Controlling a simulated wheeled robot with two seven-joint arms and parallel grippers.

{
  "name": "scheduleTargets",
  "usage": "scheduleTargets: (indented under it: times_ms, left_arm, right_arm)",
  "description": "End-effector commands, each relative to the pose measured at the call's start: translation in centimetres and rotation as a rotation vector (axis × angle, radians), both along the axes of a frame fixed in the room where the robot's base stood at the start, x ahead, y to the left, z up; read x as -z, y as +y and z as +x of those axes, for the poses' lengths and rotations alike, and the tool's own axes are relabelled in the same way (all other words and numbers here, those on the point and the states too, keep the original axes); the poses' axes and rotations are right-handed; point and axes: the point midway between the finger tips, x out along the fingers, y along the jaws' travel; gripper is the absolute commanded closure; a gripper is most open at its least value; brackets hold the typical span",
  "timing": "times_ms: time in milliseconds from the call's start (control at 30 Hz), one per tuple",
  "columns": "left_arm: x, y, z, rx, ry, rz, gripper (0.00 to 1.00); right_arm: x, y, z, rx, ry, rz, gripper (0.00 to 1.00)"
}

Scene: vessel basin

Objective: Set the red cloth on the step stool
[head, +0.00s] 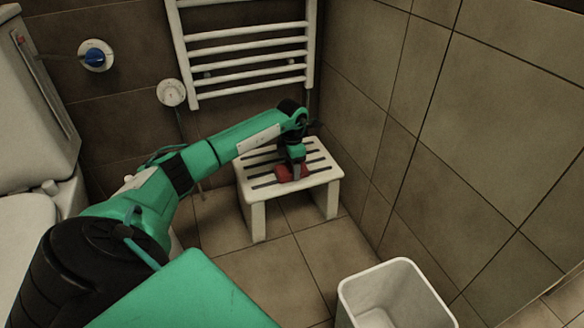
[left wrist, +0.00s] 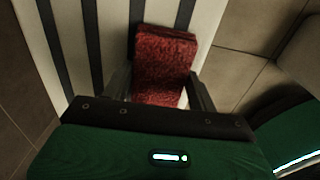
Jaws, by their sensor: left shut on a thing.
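The red cloth (head: 284,174) is a small folded piece at the slatted top of the white step stool (head: 255,190) in the head view. In the left wrist view the cloth (left wrist: 165,60) lies over the pale slats (left wrist: 110,40), between the two fingers. My left gripper (head: 292,170) points down over the stool and is shut on the cloth. I cannot tell whether the cloth bears on the slats or is just above them. My right gripper is not in view.
A white bin (head: 395,295) stands on the tiled floor at the front right. A white towel rail (head: 245,50) hangs on the wall behind the stool. A tiled wall (head: 480,130) closes off the right side. White fixtures (head: 30,130) stand at the left.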

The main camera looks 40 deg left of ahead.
Motion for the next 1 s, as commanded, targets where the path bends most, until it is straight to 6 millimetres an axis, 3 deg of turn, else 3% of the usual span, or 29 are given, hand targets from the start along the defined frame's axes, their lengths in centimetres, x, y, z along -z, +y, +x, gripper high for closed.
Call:
scheduleTargets:
  times_ms: [367, 400, 500, 800, 1000]
  left_arm:
    - [0.4, 0.0, 0.0, -0.001, -0.001, 0.000, 0.70]
    - [0.3, 0.0, 0.0, -0.001, -0.001, 0.000, 0.33]
    - [0.3, 0.0, 0.0, -0.001, -0.001, 0.000, 0.19]
    - [0.1, 0.0, 0.0, 0.000, -0.001, 0.000, 0.19]
    - [-2.4, 0.1, 0.0, 0.000, -0.002, 0.002, 0.19]
  right_arm:
    - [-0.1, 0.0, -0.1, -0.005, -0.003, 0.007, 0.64]
    - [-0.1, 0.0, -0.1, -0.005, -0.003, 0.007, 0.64]
    - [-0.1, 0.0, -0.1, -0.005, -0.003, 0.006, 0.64]
    - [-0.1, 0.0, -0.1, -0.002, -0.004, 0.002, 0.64]
    - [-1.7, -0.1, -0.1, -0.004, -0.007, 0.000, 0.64]
